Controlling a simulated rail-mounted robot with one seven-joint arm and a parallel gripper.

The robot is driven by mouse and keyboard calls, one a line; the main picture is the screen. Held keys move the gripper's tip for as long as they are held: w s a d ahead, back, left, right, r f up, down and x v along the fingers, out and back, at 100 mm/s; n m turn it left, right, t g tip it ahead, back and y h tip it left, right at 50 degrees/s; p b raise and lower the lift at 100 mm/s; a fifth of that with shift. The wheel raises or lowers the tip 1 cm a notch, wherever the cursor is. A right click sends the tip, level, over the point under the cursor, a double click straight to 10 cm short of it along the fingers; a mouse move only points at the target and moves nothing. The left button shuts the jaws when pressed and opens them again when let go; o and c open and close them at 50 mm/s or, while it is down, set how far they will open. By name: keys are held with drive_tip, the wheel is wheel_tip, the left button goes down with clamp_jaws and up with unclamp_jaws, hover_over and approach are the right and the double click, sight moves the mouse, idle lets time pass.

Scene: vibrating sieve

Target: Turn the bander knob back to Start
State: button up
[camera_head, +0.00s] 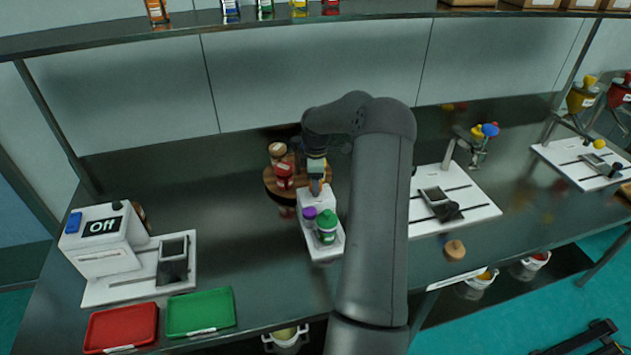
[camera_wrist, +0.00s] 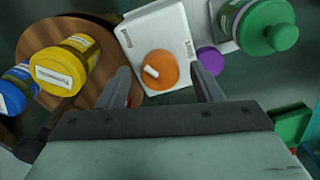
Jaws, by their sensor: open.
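A round orange knob (camera_wrist: 158,72) with a white pointer mark is on a white machine (camera_wrist: 168,28) in the wrist view.
A purple knob (camera_head: 309,213) and a green-lidded jar (camera_head: 326,228) are at the machine's front. A round wooden stand (camera_head: 270,184) with jars is close behind left. A white device reading Off (camera_head: 100,240), a red tray (camera_head: 122,327) and a green tray (camera_head: 200,312) are at left.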

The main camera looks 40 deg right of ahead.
drive_tip(key=shift+f, duration=0.45)
drive_tip(key=shift+c, duration=0.2)
drive_tip(key=c, duration=0.9)
drive_tip(key=shift+c, duration=0.2)
